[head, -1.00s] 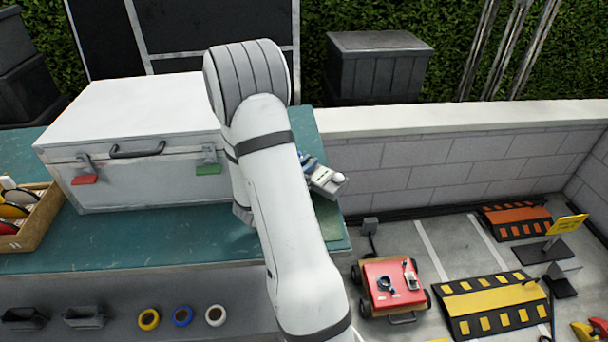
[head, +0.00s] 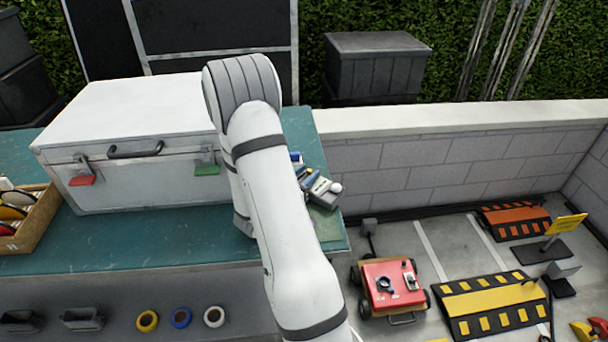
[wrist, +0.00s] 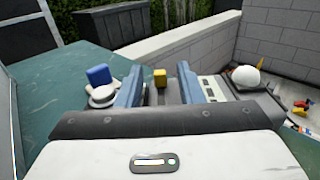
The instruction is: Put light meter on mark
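The light meter, seemingly the grey device (head: 321,191) with a white dome, is at the right end of the green bench (head: 180,240). In the wrist view its white dome (wrist: 245,77) shows beyond a pale panel with dark buttons, right of the right finger. My gripper (wrist: 159,84) has its two blue-padded fingers apart. A dark piece with a yellow block (wrist: 160,74) shows between them; whether the pads press on it is unclear. In the head view my arm partly covers the gripper. I cannot pick out the mark.
A blue block (wrist: 98,75) stands over a white round piece left of the fingers. A white case (head: 130,150) fills the bench's back left. A block wall (head: 450,155) runs behind the right side. A red cart (head: 392,285) stands on the floor below.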

